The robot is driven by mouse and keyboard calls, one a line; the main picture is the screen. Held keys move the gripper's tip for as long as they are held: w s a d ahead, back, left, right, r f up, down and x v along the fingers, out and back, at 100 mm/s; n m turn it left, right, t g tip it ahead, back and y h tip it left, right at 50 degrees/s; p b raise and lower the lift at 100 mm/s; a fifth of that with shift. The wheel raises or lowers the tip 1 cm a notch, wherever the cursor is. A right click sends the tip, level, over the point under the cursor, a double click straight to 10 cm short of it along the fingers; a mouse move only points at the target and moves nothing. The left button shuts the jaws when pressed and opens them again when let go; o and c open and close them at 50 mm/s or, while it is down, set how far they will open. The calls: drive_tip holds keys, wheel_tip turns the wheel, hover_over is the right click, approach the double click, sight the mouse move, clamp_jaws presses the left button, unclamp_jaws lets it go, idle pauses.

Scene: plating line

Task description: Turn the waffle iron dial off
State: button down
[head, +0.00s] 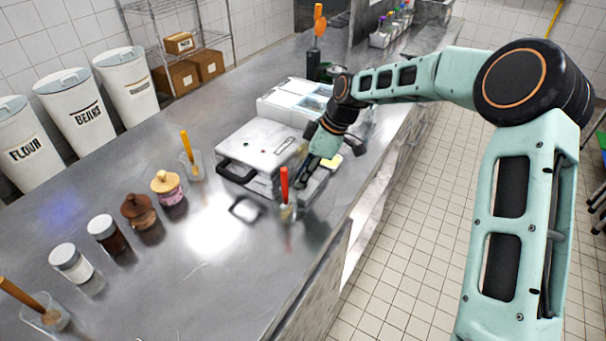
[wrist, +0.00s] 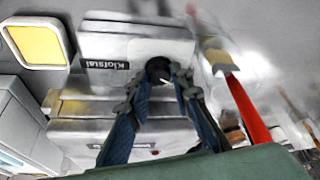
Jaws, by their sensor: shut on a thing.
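The waffle iron (head: 262,143) sits on the steel counter with its pale lid down and its black handle (head: 237,176) toward the left. Its labelled front (wrist: 108,64) appears upside down in the wrist view. The round black dial (wrist: 158,68) is on that front, between my fingertips. My gripper (wrist: 161,80) is shut on the dial, with one finger at each side of it. A small pale mark shows on the dial, but its setting cannot be read. In the head view my gripper (head: 304,184) reaches down at the iron's right side, and the dial is hidden.
A red-handled utensil (head: 284,183) stands in a clear container close beside my gripper; its handle also shows in the wrist view (wrist: 249,108). A yellow item (head: 332,161) lies just right of the iron. Jars (head: 137,211) stand at the left.

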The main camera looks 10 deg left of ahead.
idle(0.3)
drive_tip(key=c, duration=1.7)
unclamp_jaws()
drive_tip(key=shift+c, duration=0.2)
drive_tip(key=shift+r, duration=0.1)
drive_tip(key=v, duration=1.2)
